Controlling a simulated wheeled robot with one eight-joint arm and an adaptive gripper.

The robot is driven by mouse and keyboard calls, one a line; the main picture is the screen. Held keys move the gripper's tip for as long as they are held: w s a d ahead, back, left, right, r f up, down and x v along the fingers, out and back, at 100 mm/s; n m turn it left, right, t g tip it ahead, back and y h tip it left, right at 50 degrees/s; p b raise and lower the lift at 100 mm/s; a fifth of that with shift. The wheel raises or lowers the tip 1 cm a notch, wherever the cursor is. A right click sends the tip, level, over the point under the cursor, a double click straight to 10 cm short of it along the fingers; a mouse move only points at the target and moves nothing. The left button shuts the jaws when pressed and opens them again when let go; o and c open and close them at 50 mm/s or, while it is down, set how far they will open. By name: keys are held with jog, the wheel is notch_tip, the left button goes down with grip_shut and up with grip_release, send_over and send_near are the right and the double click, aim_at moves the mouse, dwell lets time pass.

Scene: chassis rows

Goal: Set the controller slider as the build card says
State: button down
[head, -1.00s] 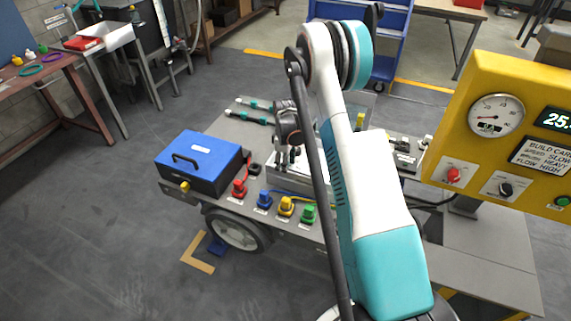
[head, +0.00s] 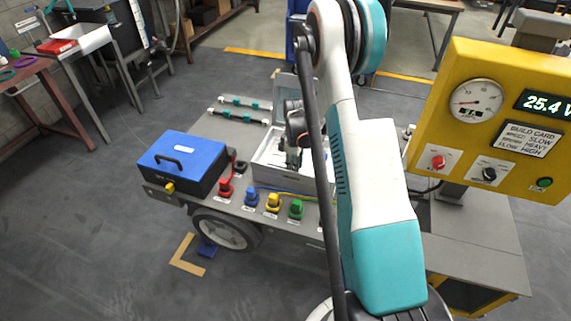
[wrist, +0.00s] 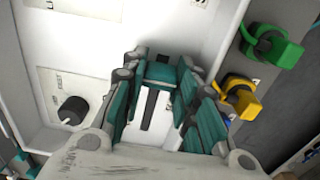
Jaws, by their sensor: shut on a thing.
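The build card (head: 529,138) on the yellow panel reads SLOW, HEAVY and HIGH on its three lines; the smaller row words are hard to read. The pale controller box (head: 263,174) sits on the cart, partly behind my arm. My gripper (head: 293,157) is down at it. In the wrist view my gripper (wrist: 160,92) has its teal-padded fingers around a small part of the controller's white face (wrist: 85,50). It is shut on the slider, whose knob is mostly hidden by the fingers. A dark slot (wrist: 149,110) shows between the fingers.
A black knob (wrist: 72,110) is on the controller face, left of my fingers. Yellow (wrist: 241,95) and green (wrist: 270,46) connectors are close on the right. A blue case (head: 183,162) stands left on the cart. The yellow panel (head: 440,110) stands right of my arm.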

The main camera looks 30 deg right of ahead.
jog(key=shift+s+d, duration=0.1)
jog(key=c, duration=1.2)
grip_release()
jog(key=shift+s+d, duration=0.1)
jog(key=shift+c, duration=0.2)
notch_tip(320, 180, up, 12)
